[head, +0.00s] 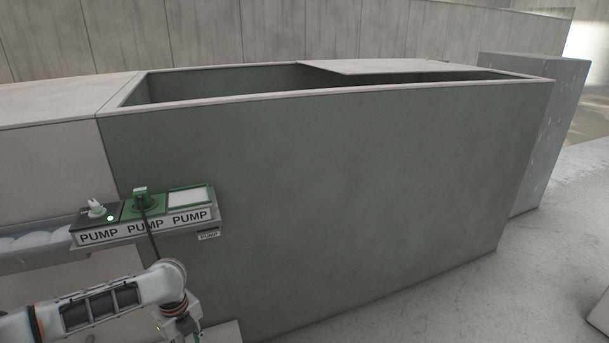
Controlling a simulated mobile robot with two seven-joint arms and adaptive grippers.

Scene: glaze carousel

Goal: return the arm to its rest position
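My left arm (105,302), white and grey with dark panels, comes in from the lower left and bends down at a rounded joint. The dark end of it, at my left gripper (186,326), is at the bottom edge of the head view, below the pump shelf. Its fingers are cut off or too small to make out, so I cannot tell whether it is open or shut. My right arm and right gripper are not in view.
A shelf with several "PUMP" labels (145,226) juts from a large grey-green tank (330,190). It carries a white knob (96,209), a green plug with a black cable (142,197) and a green-framed pale panel (188,197).

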